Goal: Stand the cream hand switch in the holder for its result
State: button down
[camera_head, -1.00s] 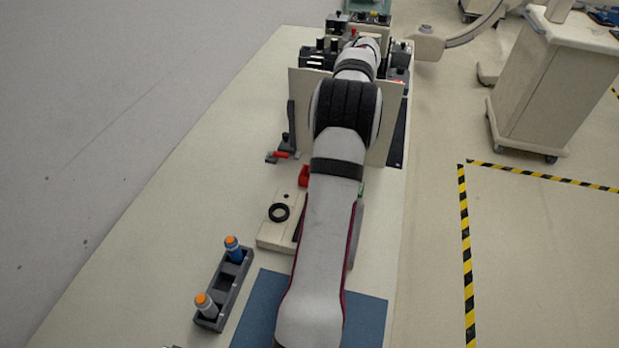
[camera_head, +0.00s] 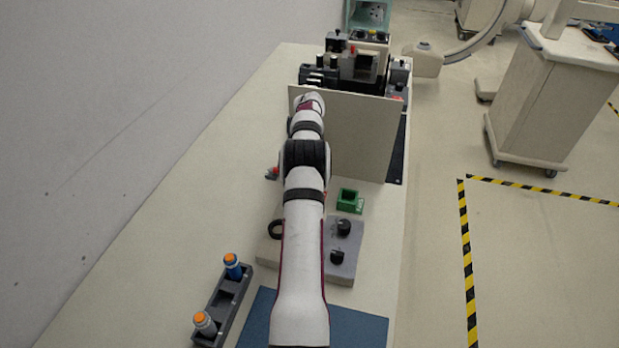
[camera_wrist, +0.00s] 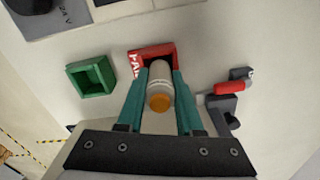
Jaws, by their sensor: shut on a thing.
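My gripper (camera_wrist: 160,92) is shut on the cream hand switch (camera_wrist: 159,82), a pale cylinder with an orange button end facing the wrist camera. The red holder (camera_wrist: 140,54) has white letters, partly covered, on its side. The switch's far end overlaps the holder's dark opening; I cannot tell whether it is inside or above. The green holder (camera_wrist: 91,76) stands to the left, empty, and also shows in the head view (camera_head: 350,201). In the head view my arm hides the gripper, the held switch and most of the red holder.
A dark rack (camera_head: 236,306) holds a blue switch (camera_head: 232,268) and a grey-white one (camera_head: 205,324), both orange-topped. A grey box with black knobs (camera_head: 343,252) stands right of my arm. An upright panel (camera_head: 362,135) rises behind. A red-handled clamp (camera_wrist: 233,88) is right of the red holder.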

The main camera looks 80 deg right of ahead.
jog(key=shift+f, duration=0.15)
jog(key=c, duration=0.6)
grip_release()
jog(key=shift+o, duration=0.2)
